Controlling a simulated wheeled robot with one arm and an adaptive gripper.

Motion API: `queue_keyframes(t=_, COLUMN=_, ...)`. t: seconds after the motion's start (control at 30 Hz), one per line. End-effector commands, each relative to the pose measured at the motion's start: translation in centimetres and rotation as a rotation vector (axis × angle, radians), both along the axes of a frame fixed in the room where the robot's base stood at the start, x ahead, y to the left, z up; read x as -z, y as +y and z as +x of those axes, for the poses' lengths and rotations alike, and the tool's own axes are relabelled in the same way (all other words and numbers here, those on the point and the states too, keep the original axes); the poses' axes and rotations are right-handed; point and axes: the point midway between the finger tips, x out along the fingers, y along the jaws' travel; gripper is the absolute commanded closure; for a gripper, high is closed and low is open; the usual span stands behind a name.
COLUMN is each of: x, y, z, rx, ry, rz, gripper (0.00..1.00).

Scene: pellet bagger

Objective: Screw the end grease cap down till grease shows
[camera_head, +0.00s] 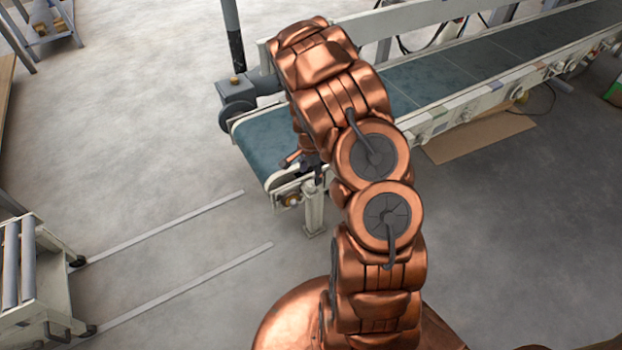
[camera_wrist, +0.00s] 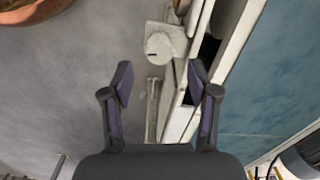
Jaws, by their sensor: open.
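In the head view a small brass-coloured round fitting (camera_head: 291,199) sits on the near end of the conveyor, by the end roller. I cannot tell for sure whether it is the grease cap, and no grease can be made out. My gripper (camera_wrist: 160,79) is open and empty in the wrist view, its two dark fingers apart over the conveyor's side edge. A pale round part (camera_wrist: 159,46) on a light block shows beyond the fingertips; I cannot tell what it is. In the head view my gripper is mostly hidden behind my arm, close to the conveyor end.
The conveyor's teal belt (camera_head: 264,146) runs to the upper right, with a light side rail (camera_wrist: 229,70). A grey motor (camera_head: 237,91) is on its far side. A cart (camera_head: 36,285) stands at left.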

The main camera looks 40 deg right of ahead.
Motion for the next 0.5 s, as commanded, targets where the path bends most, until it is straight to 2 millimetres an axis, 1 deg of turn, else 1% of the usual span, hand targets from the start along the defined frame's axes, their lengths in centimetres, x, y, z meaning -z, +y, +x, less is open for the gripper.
queue_keyframes(t=0.03, x=-0.9, y=-0.1, z=0.1, rx=0.0, ry=-0.003, rz=-0.003, gripper=0.4)
queue_keyframes(t=0.3, x=-4.9, y=-0.1, z=0.1, rx=0.0, ry=-0.004, rz=-0.004, gripper=0.4)
queue_keyframes(t=0.4, x=-6.1, y=0.0, z=0.0, rx=0.0, ry=-0.001, rz=0.0, gripper=0.4)
queue_keyframes(t=0.5, x=-6.8, y=0.0, z=0.0, rx=0.001, ry=0.0, rz=0.0, gripper=0.4)
